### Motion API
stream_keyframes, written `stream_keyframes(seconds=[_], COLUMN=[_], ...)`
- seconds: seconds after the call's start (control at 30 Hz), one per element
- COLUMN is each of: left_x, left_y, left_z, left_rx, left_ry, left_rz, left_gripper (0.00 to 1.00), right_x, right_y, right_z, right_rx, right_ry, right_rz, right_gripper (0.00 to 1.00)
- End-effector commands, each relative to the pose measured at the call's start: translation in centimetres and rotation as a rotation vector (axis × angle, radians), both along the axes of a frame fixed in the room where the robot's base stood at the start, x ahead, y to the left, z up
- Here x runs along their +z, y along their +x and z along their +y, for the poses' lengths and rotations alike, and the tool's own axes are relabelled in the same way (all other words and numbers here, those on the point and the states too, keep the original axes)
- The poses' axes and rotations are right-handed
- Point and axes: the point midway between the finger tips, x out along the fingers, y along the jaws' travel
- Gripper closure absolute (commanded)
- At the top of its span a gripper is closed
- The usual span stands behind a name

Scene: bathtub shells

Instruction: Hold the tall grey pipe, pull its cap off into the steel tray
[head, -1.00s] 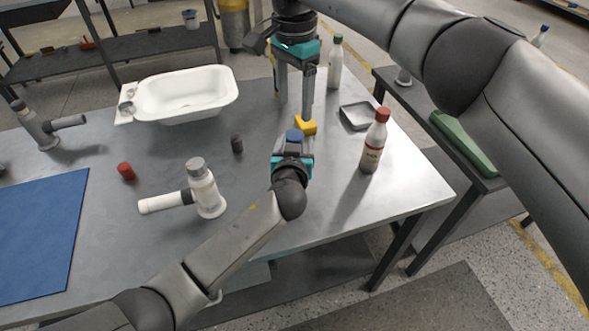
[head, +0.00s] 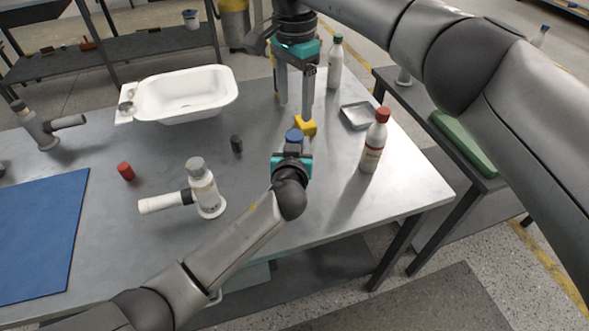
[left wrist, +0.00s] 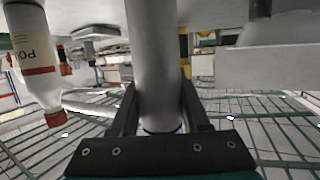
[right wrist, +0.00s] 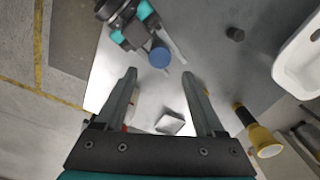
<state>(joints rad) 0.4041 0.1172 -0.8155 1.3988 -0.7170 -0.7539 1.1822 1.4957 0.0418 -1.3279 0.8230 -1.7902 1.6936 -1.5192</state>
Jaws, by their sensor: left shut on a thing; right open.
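The tall grey pipe (left wrist: 155,60) stands upright between the fingers of my left gripper (left wrist: 157,100), which is shut on it. Its blue cap (head: 294,135) sits on top, just above the left gripper (head: 292,158) in the head view. The cap also shows in the right wrist view (right wrist: 160,56), ahead of the fingertips. My right gripper (head: 295,108) is open and empty, pointing down beyond the cap and apart from it. The steel tray (head: 357,115) lies to the right on the table and shows between the right fingers (right wrist: 168,124). The pipe's body is mostly hidden in the head view.
A red-capped bottle (head: 373,145) stands right of the pipe; a yellow object (head: 306,126) is close behind it. A white pipe fitting (head: 203,190), dark cap (head: 236,144), red cap (head: 125,171) and white bathtub shell (head: 185,93) are to the left.

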Motion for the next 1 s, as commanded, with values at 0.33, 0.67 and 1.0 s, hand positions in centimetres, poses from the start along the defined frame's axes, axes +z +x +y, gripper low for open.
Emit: stream_keyframes(seconds=[0.33,0.67,1.0], left_x=[-0.1,-0.1,-0.1], left_y=[0.0,0.0,0.0], left_z=[0.0,0.0,0.0], left_rx=[0.000,0.001,0.001], left_ry=[0.001,0.001,0.001], left_rz=[0.001,0.001,0.002], left_gripper=[1.00,1.00,1.00], right_x=[0.0,0.1,1.3], right_y=[0.0,0.0,-1.0], right_z=[0.0,0.0,-0.4], right_rx=[0.000,0.034,0.387], right_ry=[0.000,-0.002,-0.034], right_rz=[0.000,-0.013,-0.143], right_gripper=[0.29,0.17,0.17])
